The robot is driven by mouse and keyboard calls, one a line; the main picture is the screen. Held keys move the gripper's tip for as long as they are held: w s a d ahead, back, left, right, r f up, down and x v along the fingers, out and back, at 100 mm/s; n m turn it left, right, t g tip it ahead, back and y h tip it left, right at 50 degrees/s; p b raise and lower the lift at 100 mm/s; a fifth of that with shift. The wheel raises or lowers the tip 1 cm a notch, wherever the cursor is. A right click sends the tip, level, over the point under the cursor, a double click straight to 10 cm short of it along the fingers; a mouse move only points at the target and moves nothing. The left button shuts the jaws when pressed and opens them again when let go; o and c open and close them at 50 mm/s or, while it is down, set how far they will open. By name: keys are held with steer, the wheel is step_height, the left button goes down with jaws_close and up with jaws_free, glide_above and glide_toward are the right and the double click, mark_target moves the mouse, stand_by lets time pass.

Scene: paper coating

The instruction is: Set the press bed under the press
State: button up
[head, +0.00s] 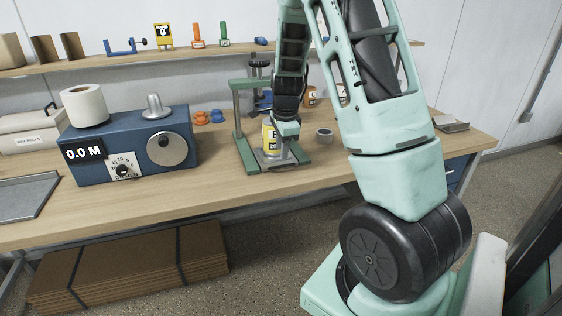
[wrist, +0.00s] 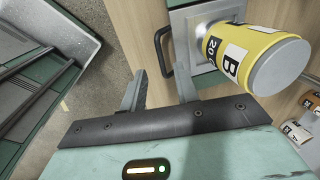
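The press is a green frame (head: 238,122) on the workbench, with a dark post and screw part behind it. A grey plate, which looks like the press bed (head: 275,161), sits low within the green base; it also shows in the wrist view (wrist: 186,24). A yellow cylinder labelled B 20 (head: 267,134) stands on the plate and fills the right of the wrist view (wrist: 238,58). A black handle (wrist: 159,52) sticks out from the plate's side. My gripper (wrist: 160,82) is open, its fingers apart short of the handle. In the head view my gripper (head: 287,129) partly hides the cylinder.
A blue machine (head: 128,150) reading 0.0 M stands left of the press with a white roll on top. Orange and blue small parts, a grey ring (head: 324,135) and labelled cans (wrist: 297,134) are nearby. Bench space in front of the press is clear.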

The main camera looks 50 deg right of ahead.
mark_target(281, 166)
steer(key=f, duration=0.3)
steer(key=w+f, duration=0.1)
steer(key=f, duration=0.1)
steer(key=shift+d+f, duration=0.3)
jaws_close()
